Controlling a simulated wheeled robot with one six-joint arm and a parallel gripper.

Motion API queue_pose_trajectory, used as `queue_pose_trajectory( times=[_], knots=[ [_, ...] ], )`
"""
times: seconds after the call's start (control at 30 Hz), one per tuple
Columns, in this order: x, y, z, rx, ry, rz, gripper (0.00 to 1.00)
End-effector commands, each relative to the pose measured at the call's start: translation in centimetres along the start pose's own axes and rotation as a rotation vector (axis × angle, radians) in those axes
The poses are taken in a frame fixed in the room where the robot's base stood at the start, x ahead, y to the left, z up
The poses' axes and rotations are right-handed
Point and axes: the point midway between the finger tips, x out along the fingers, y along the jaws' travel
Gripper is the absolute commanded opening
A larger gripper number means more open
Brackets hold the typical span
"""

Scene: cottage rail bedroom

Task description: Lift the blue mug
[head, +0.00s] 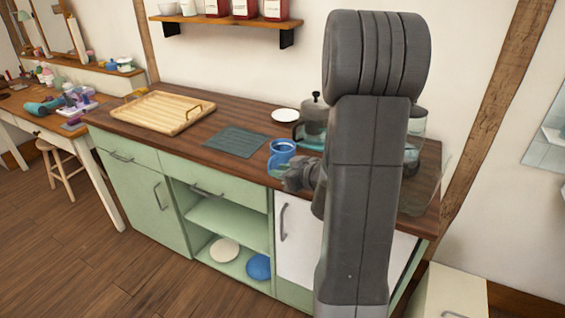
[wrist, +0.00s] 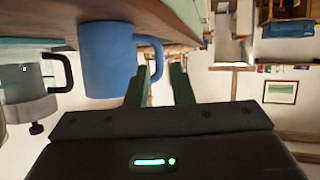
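The blue mug (head: 281,157) stands upright on the wooden countertop (head: 183,137), near its front edge. My gripper (head: 290,180) is low beside the mug at the counter's front edge, partly hidden by my arm. In the wrist view, which appears upside down, the mug (wrist: 104,62) is large at the left with its handle to the right. My gripper's two fingers (wrist: 161,68) stand apart, with the handle seen around and between their tips. I cannot tell whether they touch it. Nothing is held.
A glass press pot (head: 314,118) and a white saucer (head: 285,115) stand behind the mug. A dark green mat (head: 234,141) and a bamboo tray (head: 160,112) lie to the left. My arm hides part of the counter's right side.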

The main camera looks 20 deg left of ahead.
Motion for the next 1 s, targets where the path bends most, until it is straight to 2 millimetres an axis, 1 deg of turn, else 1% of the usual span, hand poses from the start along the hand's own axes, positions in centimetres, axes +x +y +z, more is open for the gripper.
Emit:
queue_pose_trajectory(
  times=[0.17,0.4,0.5,0.77,0.87,0.9,1.0],
  knots=[
    [1.0,0.0,0.0,0.000,-0.001,-0.001,0.21],
    [4.5,0.2,-0.1,0.001,-0.001,-0.002,0.21],
    [5.5,0.3,-0.1,0.001,0.000,-0.001,0.21],
    [5.7,0.3,-0.1,0.001,0.000,0.001,0.21],
    [5.7,0.3,-0.1,0.001,0.000,0.001,0.03],
    [5.7,0.3,-0.1,0.001,0.000,0.001,0.00],
    [5.7,0.3,-0.1,0.001,0.000,0.001,0.00]
  ],
)
